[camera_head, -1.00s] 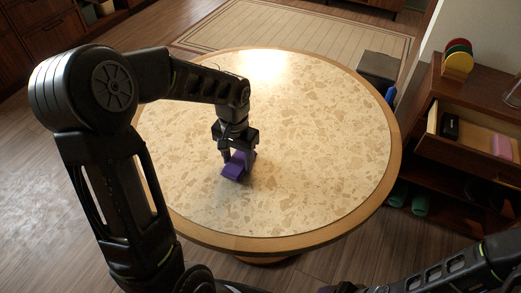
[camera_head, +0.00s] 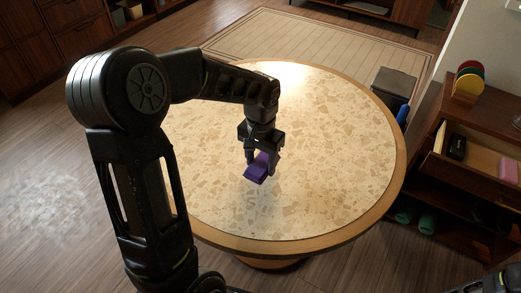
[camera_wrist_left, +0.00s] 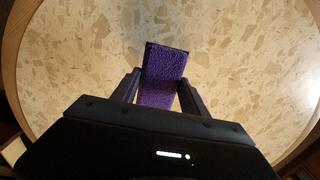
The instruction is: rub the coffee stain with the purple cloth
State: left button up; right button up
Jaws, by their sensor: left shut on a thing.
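My left gripper (camera_head: 262,160) is shut on the purple cloth (camera_head: 257,174), over the middle of the round table (camera_head: 335,150). The cloth looks like a folded block and is at or just above the tabletop; I cannot tell if it touches. In the left wrist view the cloth (camera_wrist_left: 164,75) sits between the two fingers of the gripper (camera_wrist_left: 158,95). The tabletop has a beige stone pattern, and I cannot make out a coffee stain on it. My right gripper is out of view; only a bit of what seems to be my right arm shows at the bottom right corner.
A wooden cabinet (camera_head: 470,205) with an open drawer stands at the right; the drawer holds a black item (camera_head: 457,146) and a pink item (camera_head: 509,171). Coloured discs (camera_head: 468,78) stand on top. A dark bin (camera_head: 393,86) is behind the table. The tabletop is otherwise clear.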

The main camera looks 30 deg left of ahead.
pick_arm(q)
jog(key=shift+r+p, duration=1)
jog(key=shift+r, duration=0.65)
